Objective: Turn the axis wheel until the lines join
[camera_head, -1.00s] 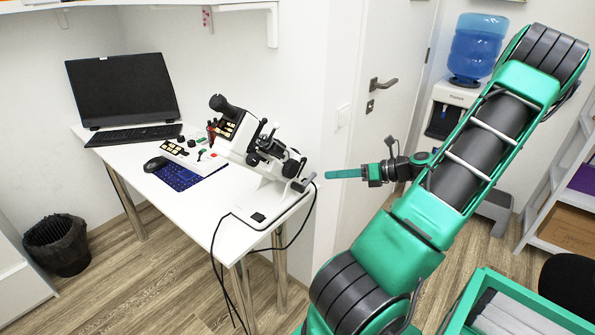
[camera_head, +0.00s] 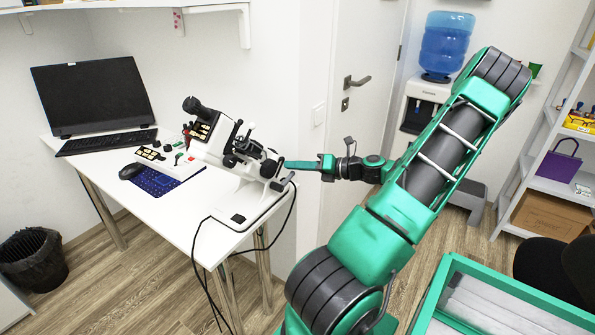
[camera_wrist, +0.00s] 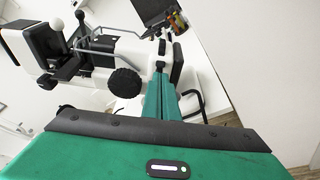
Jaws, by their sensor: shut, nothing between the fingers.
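The white and black eye instrument (camera_head: 237,150) stands tilted on its white base on the desk. In the head view my gripper (camera_head: 290,164) points left, its tip at the instrument's right end; I cannot tell whether it touches. In the wrist view my gripper's green fingers (camera_wrist: 166,88) are together and empty, reaching towards the instrument. A round black ribbed knob (camera_wrist: 125,83) sits just left of the fingers, apart from them in the picture. It may be the axis wheel, but I cannot be sure. No lines are visible in either view.
The white desk (camera_head: 185,215) also holds a monitor (camera_head: 92,95), a keyboard (camera_head: 107,141), a mouse (camera_head: 131,171) and a blue pad (camera_head: 160,182). Black cables (camera_head: 200,262) hang from its front edge. A door (camera_head: 365,60) and water dispenser (camera_head: 425,95) stand behind my arm.

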